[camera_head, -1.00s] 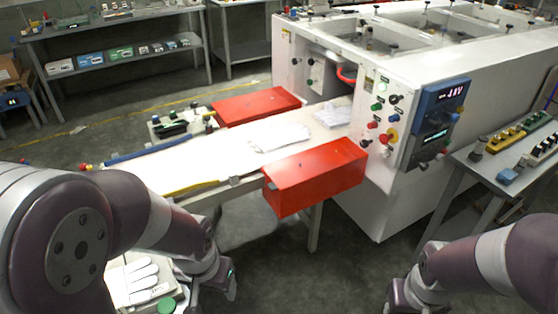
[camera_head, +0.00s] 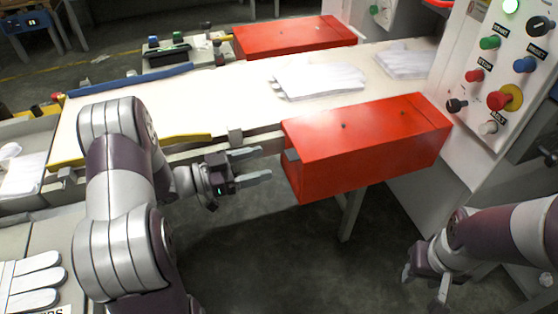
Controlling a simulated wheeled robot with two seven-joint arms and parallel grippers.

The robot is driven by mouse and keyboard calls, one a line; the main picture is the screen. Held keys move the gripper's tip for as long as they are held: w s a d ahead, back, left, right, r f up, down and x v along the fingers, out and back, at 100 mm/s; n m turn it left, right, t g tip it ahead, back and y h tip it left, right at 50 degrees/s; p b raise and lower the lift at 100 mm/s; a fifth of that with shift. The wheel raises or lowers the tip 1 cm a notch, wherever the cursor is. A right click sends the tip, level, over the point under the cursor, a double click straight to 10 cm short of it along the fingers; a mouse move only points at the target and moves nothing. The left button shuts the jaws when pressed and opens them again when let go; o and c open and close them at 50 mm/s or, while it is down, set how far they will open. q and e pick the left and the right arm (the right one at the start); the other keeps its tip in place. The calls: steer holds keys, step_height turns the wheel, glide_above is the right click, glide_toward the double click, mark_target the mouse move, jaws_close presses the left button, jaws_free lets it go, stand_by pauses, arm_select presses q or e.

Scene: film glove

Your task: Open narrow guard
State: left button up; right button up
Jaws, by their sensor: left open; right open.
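Two red guards flank the white conveyor belt. The near red guard (camera_head: 365,150) is a long box on the belt's front side. The far red guard (camera_head: 295,38) lies along the belt's back side. I cannot tell which one is called narrow. My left gripper (camera_head: 262,166) is open and empty, just left of the near guard's left end, with its fingers pointing at it and apart from it. My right gripper (camera_head: 424,288) is open and empty, low at the lower right, in front of the machine.
The belt (camera_head: 225,100) carries a flat white glove bundle (camera_head: 318,79) and another (camera_head: 405,62) near the machine. A control panel (camera_head: 508,75) with coloured buttons stands at the right. White gloves (camera_head: 32,280) lie at lower left. The floor below the near guard is open.

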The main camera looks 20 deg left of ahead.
arm_select(q)
steer(key=x, duration=0.6)
steer(key=shift+w+b, duration=0.25)
steer(key=shift+b, duration=0.1)
steer(key=shift+d, duration=0.1)
